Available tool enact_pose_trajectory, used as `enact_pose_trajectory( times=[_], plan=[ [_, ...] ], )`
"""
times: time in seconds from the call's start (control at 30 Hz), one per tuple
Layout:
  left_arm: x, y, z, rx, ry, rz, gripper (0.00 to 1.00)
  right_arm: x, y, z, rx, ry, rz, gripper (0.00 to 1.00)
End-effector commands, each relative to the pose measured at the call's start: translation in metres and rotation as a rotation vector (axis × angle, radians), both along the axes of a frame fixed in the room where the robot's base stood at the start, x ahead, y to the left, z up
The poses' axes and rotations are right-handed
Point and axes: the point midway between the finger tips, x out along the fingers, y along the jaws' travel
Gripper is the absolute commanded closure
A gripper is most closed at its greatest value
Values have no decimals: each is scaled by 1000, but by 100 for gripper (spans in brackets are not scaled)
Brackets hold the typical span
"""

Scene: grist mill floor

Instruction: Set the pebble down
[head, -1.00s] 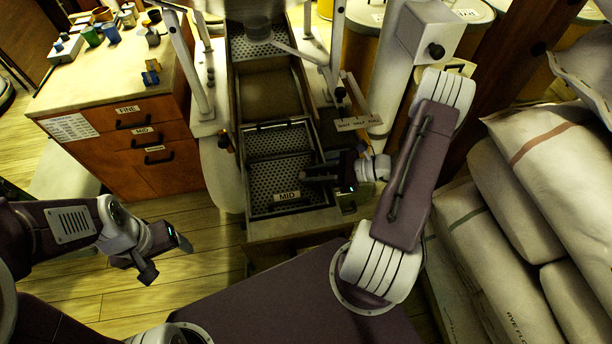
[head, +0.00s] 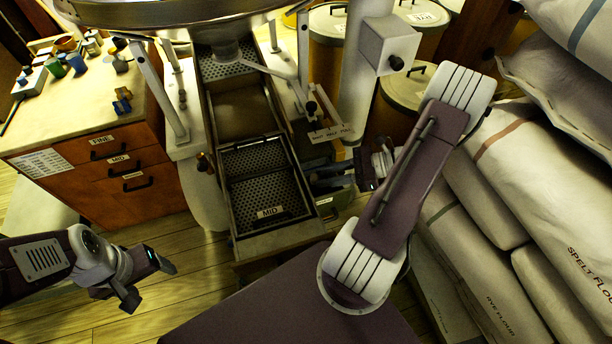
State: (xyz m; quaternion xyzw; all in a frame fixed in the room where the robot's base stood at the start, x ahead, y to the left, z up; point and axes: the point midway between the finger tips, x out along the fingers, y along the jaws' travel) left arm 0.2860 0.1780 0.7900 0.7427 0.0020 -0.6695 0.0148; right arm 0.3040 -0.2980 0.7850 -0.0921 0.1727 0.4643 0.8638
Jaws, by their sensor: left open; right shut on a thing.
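My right gripper (head: 316,180) is beside the right edge of the perforated sieve tray marked MID (head: 262,185), its fingers pointing left. It is shut on the pebble, which is too small and dark to make out between the fingers. My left gripper (head: 150,281) is open and empty, low over the wooden floor at the left. No separate pebble shows on the tray.
A wooden cabinet (head: 75,190) with drawers marked FINE and MID stands at the left, cups and small blocks on its top. A white post (head: 359,100) and lidded bins (head: 412,88) stand behind my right arm. Stacked flour sacks (head: 540,190) fill the right side.

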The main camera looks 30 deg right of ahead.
Motion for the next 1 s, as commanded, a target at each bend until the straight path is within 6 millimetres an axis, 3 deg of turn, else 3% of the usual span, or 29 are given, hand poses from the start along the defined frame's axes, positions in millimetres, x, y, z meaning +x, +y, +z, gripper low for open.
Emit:
enact_pose_trajectory(
  times=[0.2,0.63,0.77,1.0],
  plan=[
    [0,0,5,0,0,0,26,-14,-14,12,1,-1,-1,100],
    [0,0,5,0,0,0,26,-13,-11,13,1,-2,17,100],
    [0,0,5,0,0,0,26,-2,12,15,1,-2,110,100],
    [0,0,5,0,0,0,26,32,82,24,2,-1,178,100]
  ],
)
